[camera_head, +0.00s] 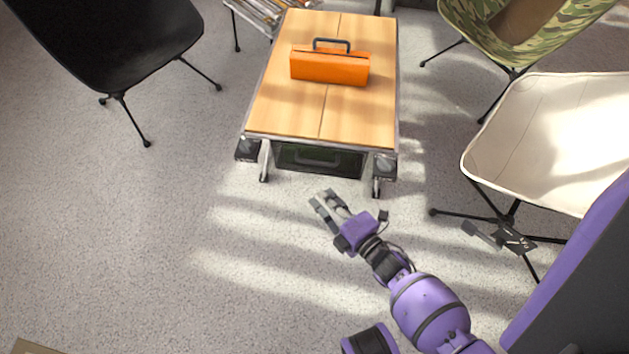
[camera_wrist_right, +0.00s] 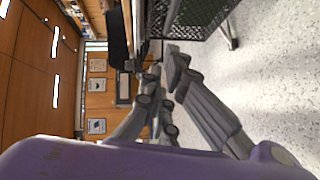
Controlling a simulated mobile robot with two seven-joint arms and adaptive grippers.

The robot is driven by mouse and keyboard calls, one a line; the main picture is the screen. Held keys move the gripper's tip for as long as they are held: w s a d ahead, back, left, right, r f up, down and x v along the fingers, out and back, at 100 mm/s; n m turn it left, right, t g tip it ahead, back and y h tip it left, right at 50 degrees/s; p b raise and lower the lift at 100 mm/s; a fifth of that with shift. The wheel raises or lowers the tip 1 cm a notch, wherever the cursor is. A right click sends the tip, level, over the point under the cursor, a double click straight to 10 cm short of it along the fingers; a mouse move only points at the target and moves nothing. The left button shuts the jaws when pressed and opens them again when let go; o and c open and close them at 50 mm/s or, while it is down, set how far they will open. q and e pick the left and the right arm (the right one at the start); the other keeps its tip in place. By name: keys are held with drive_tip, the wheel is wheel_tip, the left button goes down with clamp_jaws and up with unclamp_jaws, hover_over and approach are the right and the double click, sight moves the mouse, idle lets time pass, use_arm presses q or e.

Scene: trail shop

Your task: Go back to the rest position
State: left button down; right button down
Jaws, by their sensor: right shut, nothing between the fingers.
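My right gripper (camera_head: 325,203) is in front of the near end of the low wooden table, over the floor. It is shut and empty. Its fingers also show in the right wrist view (camera_wrist_right: 172,80), with their tips close together. My left gripper does not show in either view. An orange toolbox (camera_head: 328,69) with a dark handle stands upright on the wooden table (camera_head: 283,113), toward its far half, apart from my gripper.
A black chair (camera_head: 115,45) stands at the left. A cream chair (camera_head: 560,140) and a camouflage chair (camera_head: 520,30) stand at the right. A dark crate (camera_head: 320,160) sits under the table. The grey floor (camera_head: 150,240) at the left is clear.

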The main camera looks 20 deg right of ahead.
drive_tip(key=v, duration=0.3)
drive_tip(key=shift+s+r+p, duration=0.1)
drive_tip(key=shift+s+p, duration=0.2)
drive_tip(key=shift+s, duration=0.05)
